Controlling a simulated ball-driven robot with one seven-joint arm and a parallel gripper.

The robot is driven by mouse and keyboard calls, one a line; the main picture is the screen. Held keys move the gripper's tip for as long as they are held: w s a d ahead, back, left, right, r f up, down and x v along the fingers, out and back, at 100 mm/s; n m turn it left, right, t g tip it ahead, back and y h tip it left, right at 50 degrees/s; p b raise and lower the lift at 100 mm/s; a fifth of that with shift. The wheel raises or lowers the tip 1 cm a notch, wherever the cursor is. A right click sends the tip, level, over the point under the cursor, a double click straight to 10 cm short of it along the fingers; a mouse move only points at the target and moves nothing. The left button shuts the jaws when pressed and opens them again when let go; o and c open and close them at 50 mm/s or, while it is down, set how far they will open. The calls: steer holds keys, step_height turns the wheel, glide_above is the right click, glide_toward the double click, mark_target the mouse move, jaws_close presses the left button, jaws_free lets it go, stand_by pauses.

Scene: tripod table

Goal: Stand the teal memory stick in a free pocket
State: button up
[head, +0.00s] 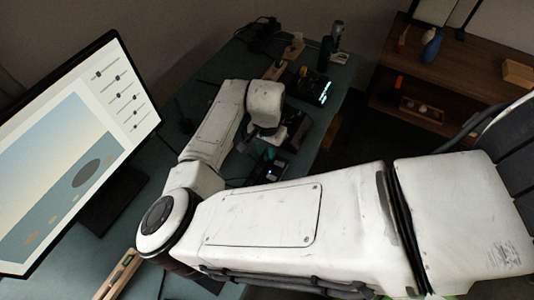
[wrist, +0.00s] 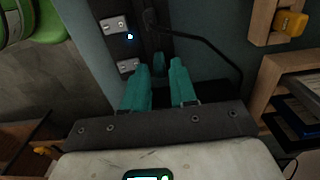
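In the wrist view my gripper (wrist: 160,66) has two teal fingers, spread apart. A small dark teal piece (wrist: 159,64), which looks like the teal memory stick, shows between and just beyond the fingertips, with a gap on each side. A dark strip-like holder (wrist: 144,40) lies behind it, with two silver pieces (wrist: 115,25) (wrist: 128,66) and a small blue light at its left side. I cannot make out which pockets are free. In the head view my gripper (head: 266,147) is low over the table, partly hidden by my arm; the stick cannot be told apart there.
A black cable (wrist: 200,40) curves right of the holder. A wooden tray with a yellow item (wrist: 290,22) is at the upper right. In the head view a monitor (head: 90,150) stands left, a lit black device (head: 315,88) lies beyond my gripper, and a wooden shelf (head: 450,70) is right.

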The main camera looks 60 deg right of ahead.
steer(key=shift+f, duration=1.15)
jaws_close()
steer(key=shift+r, duration=0.15)
